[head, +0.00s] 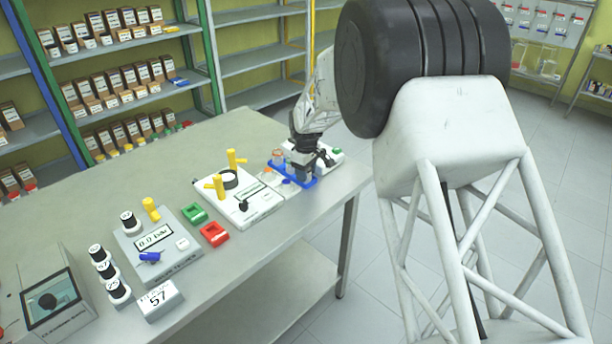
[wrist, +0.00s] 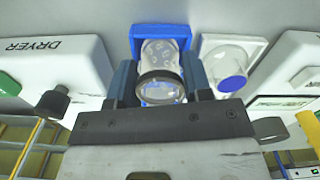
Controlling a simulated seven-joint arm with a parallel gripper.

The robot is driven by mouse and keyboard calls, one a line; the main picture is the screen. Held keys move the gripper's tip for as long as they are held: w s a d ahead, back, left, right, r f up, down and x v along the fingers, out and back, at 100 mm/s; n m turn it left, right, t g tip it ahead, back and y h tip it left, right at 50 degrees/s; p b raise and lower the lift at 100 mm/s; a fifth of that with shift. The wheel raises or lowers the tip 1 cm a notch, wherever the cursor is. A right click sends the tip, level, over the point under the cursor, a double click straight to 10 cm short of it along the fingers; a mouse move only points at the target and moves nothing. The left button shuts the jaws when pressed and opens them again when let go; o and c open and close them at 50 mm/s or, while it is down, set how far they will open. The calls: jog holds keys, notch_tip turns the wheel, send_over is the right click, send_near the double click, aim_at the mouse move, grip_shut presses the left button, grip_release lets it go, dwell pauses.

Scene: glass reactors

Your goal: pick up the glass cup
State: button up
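A clear glass cup (wrist: 161,60) with a dark band stands at a blue holder (wrist: 160,29) in the wrist view. My gripper (wrist: 159,72) has one finger on each side of the cup. The gaps between fingers and glass look very small, and I cannot tell whether they touch. In the head view my gripper (head: 306,166) is lowered over the blue tray (head: 309,181) at the table's far right end, and hides most of the cup there. A second clear cup with a blue disc (wrist: 232,82) stands just right of the gripper in the wrist view.
A white device marked DRYER (wrist: 50,60) is close on the left in the wrist view; another white device (wrist: 293,85) is on the right. In the head view, a white device with yellow knobs (head: 240,200) and green (head: 194,214) and red (head: 214,234) trays stand nearby.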

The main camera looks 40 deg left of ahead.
jog(key=c, duration=0.4)
jog(key=shift+r, duration=0.1)
jog(key=shift+r, duration=0.45)
notch_tip(320, 180, up, 3)
jog(key=shift+d+f, duration=0.1)
jog(key=shift+f, duration=0.05)
jog(key=s+d, duration=0.3)
jog(key=d, duration=0.1)
jog(key=s+d, duration=0.3)
jog(key=d, duration=0.1)
jog(key=s+d+r, duration=0.1)
jog(key=s+d, duration=0.2)
jog(key=d, duration=0.2)
jog(key=shift+s+r, duration=0.1)
jog(key=shift+s, duration=0.05)
jog(key=shift+a, duration=0.15)
jog(key=w+a+r, duration=0.2)
jog(key=w+a, duration=0.5)
jog(key=a, duration=0.2)
jog(key=w+a+r, duration=0.2)
jog(key=w+a, duration=0.5)
jog(key=a, duration=0.3)
jog(key=w+a+r, duration=0.2)
jog(key=w+a, duration=0.5)
jog(key=a, duration=0.2)
jog(key=shift+w+a, duration=0.25)
jog(key=shift+a, duration=0.15)
